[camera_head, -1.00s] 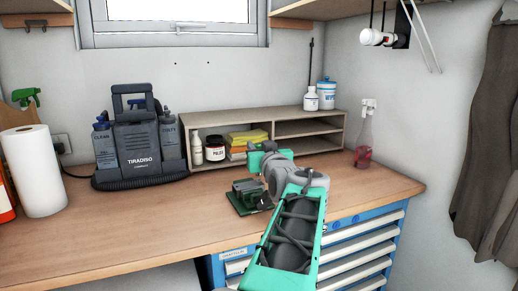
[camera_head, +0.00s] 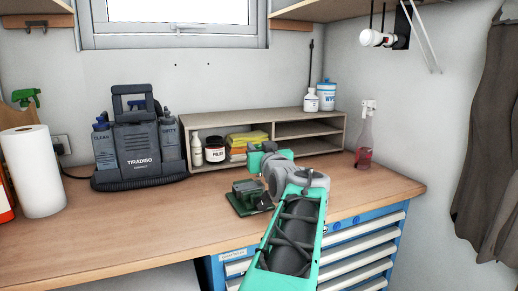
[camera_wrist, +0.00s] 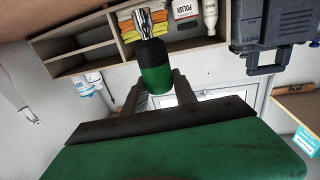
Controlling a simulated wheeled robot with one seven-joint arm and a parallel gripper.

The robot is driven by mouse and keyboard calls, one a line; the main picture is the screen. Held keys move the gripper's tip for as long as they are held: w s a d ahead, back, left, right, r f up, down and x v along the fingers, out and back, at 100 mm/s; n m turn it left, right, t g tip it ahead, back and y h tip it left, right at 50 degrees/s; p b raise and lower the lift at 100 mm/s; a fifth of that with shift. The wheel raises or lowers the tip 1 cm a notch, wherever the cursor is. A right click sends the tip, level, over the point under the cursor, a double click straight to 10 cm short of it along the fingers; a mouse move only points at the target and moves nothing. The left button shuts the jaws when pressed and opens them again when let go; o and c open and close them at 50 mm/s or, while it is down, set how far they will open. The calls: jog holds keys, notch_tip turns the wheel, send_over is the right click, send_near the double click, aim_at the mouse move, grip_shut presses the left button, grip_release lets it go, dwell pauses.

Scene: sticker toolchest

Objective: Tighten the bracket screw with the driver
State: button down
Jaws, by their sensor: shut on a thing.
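My gripper (camera_wrist: 155,88) is shut on the driver (camera_wrist: 157,72) in the wrist view. The driver has a green and black handle with a bright metal end. In the head view a green and dark block (camera_head: 246,197), apparently the bracket's mount, sits on the bench just left of my forearm and under my wrist. My arm hides most of the gripper and driver there. I cannot make out the screw or whether the driver touches it.
The wooden bench (camera_head: 110,225) is clear at front left. A wooden shelf unit (camera_head: 315,144) with cloths and a jar stands behind my arm. A dark cleaning machine (camera_head: 135,150) and paper roll (camera_head: 35,170) stand left; a spray bottle (camera_head: 364,140) stands right.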

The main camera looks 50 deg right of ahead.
jog(key=shift+f+b, duration=1.15)
dwell(0.6)
jog(key=shift+r+b, duration=0.1)
jog(key=shift+b, duration=0.5)
dwell(1.2)
jog(key=shift+f+b, duration=0.3)
jog(key=shift+b, duration=0.4)
dwell(0.9)
jog(key=shift+r, duration=0.1)
jog(key=shift+r+p, duration=1.45)
jog(key=shift+r, duration=1.15)
jog(key=shift+s, duration=0.1)
